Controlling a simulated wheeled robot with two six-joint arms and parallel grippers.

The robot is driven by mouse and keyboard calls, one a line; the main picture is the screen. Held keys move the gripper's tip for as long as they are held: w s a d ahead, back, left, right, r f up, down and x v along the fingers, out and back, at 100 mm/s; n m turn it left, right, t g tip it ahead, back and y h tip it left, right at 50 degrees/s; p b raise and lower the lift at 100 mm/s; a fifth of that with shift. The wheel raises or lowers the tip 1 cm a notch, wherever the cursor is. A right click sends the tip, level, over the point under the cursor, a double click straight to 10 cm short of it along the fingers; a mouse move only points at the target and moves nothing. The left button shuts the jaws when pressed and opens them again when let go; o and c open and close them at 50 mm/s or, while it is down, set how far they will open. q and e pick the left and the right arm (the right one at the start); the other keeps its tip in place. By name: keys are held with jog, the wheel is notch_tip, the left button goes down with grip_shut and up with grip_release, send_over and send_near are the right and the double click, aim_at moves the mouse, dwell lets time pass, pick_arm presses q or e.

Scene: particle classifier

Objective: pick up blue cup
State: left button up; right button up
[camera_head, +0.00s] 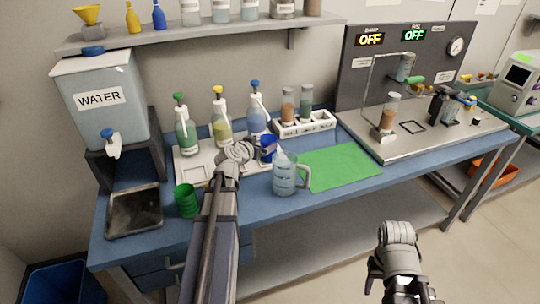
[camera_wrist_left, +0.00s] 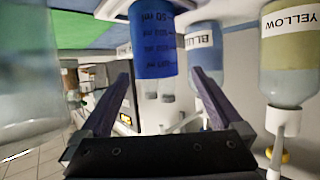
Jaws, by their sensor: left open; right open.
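The blue cup (camera_head: 267,142) stands on the blue bench by the front right of the white bottle tray, beside the clear measuring jug (camera_head: 285,178). My left gripper (camera_head: 246,152) is just left of the cup, partly covering its surroundings. In the left wrist view, which is upside down, the cup (camera_wrist_left: 153,42) with its volume marks lies ahead between the open fingers of my left gripper (camera_wrist_left: 160,77). I cannot tell whether a finger touches it. My right gripper (camera_head: 400,288) is open and empty in front of the bench, at the lower right.
A green cup (camera_head: 186,200) and a dark tray (camera_head: 134,211) are at the left. Bottles, including a yellow one (camera_head: 221,131), stand behind the blue cup. A tube rack (camera_head: 305,124) is behind right. The green mat (camera_head: 340,167) is clear.

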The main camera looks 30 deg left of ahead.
aim_at(265, 160)
pick_arm(q)
jog(key=shift+f+b, duration=1.3)
jog(key=shift+f, duration=0.4)
jog(key=shift+b+x, duration=0.5)
jog(key=shift+x, duration=0.9)
jog(key=shift+d+r+b+x, duration=0.15)
jog(key=shift+b+x, duration=0.2)
jog(key=shift+x, duration=0.95)
jog(key=shift+d+r+b+x, duration=0.1)
jog(key=shift+r+b+x, duration=0.2)
jog(key=shift+x, duration=1)
jog(key=shift+w, duration=0.15)
grip_shut()
